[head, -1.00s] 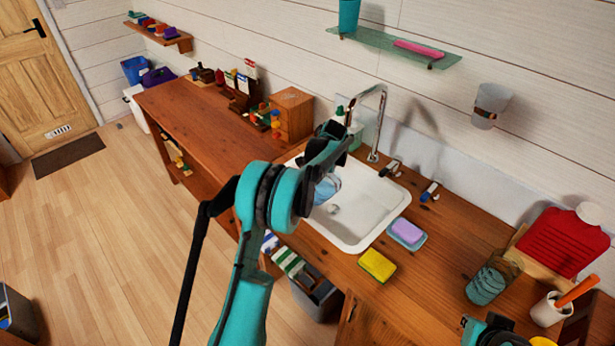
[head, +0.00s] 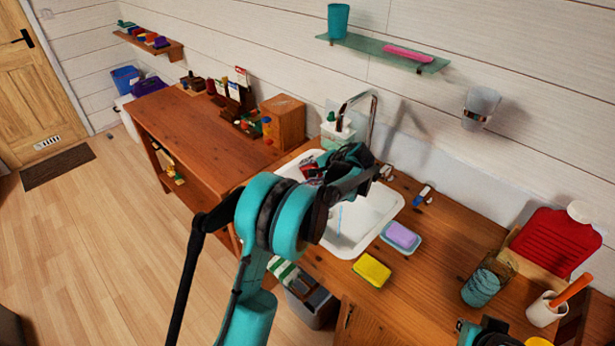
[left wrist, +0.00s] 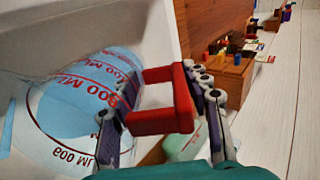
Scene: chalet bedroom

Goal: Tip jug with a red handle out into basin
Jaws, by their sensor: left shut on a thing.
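The jug with a red handle is clear with blue contents and red volume marks; it fills the left of the left wrist view (left wrist: 75,110). My left gripper (left wrist: 165,125) is shut on its red handle (left wrist: 160,75). In the head view my left gripper (head: 318,172) is over the white basin (head: 385,222) and hides most of the jug. A thin pale blue streak shows below it against the basin; it looks like liquid falling. The jug appears tilted, but its rim is hidden. My right gripper (head: 485,332) is partly in view at the bottom edge; its fingers are unclear.
A metal tap (head: 372,115) and a soap dispenser (head: 336,132) stand behind the basin. A purple soap on a dish (head: 401,236) and a yellow sponge (head: 372,271) lie at its right. A patterned glass (head: 483,285) stands farther right.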

